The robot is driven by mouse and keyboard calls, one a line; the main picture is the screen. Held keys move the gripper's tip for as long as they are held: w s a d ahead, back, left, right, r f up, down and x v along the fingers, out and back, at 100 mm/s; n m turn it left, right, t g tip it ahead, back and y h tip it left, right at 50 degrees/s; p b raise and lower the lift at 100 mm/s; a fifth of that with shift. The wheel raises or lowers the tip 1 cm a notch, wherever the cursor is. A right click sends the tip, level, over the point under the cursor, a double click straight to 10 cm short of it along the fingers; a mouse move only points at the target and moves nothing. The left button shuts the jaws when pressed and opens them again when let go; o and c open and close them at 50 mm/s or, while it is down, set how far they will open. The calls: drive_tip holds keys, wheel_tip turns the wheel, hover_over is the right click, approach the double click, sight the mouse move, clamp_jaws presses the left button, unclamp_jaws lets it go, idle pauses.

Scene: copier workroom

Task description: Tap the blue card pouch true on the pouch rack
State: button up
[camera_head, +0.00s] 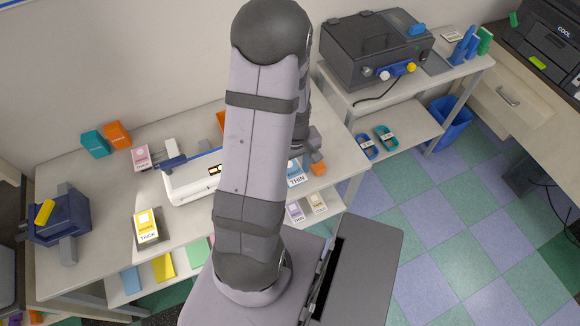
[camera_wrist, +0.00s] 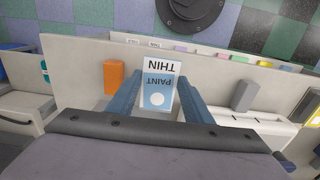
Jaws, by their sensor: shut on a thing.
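The blue card pouch (camera_wrist: 157,92), white and blue with the words THIN and PAINT, stands between the two blue fingers of my gripper (camera_wrist: 158,88) in the wrist view. The fingers are shut on its sides, and its print appears upside down there. In the head view the pouch (camera_head: 295,173) shows just right of my arm, near the right end of the long table. My arm hides most of my gripper and the spot around the pouch there. I cannot make out a pouch rack for certain, nor whether the pouch touches a surface.
An orange block (camera_head: 318,168) stands close by the pouch. A white machine (camera_head: 195,182) lies left of my arm, with a yellow THICK pouch (camera_head: 148,226) and a pink one (camera_head: 141,158) beside it. Several coloured cards lie on the shelf below. A black machine (camera_head: 375,50) stands back right.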

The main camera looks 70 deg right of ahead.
sight(292, 172)
drive_tip(key=shift+f, duration=0.15)
drive_tip(key=shift+w+d+f+b, duration=0.15)
drive_tip(key=shift+w+f+b, duration=0.05)
drive_tip(key=shift+f+b, duration=0.5)
drive_tip(key=shift+w+d+f+b, duration=0.15)
drive_tip(key=shift+d+f+b, duration=0.05)
drive_tip(key=shift+f+b, duration=0.45)
drive_tip(key=shift+w+d+f+b, duration=0.15)
drive_tip(key=shift+w+f+b, duration=0.05)
drive_tip(key=shift+f+b, duration=0.5)
drive_tip(key=shift+w+d, duration=1.2)
drive_tip(key=shift+d, duration=0.05)
drive_tip(key=shift+s+a+p, duration=0.5)
drive_tip(key=shift+s+a, duration=0.6)
drive_tip(key=shift+a+r, duration=0.1)
